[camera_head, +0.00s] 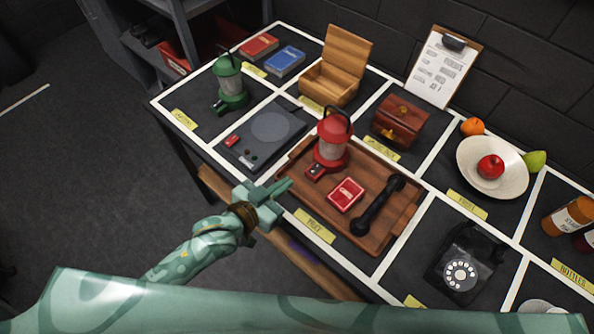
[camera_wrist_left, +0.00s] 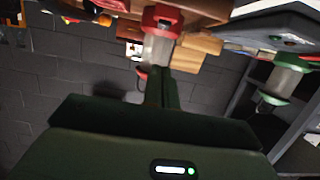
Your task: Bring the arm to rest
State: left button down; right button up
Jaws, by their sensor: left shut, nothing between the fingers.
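My left gripper (camera_head: 283,187) is shut and empty in the head view, just off the front edge of the table, left of the wooden tray (camera_head: 355,233). Its shut fingers (camera_wrist_left: 162,90) show in the left wrist view, with the red lantern (camera_wrist_left: 160,35) beyond them. The red lantern (camera_head: 332,142) stands upright on the tray, with a red card box (camera_head: 346,194) and a black telephone handset (camera_head: 378,207). My right gripper is in neither view.
The table is split by white lines. A grey device (camera_head: 262,136), green lantern (camera_head: 230,85), open wooden box (camera_head: 331,85), small chest (camera_head: 399,120), fruit plate (camera_head: 480,185) and black telephone (camera_head: 466,265) stand around the tray. Open floor (camera_head: 70,180) lies at the left.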

pick_arm(q)
jog(key=shift+v, duration=1)
jog(key=shift+f, duration=0.1)
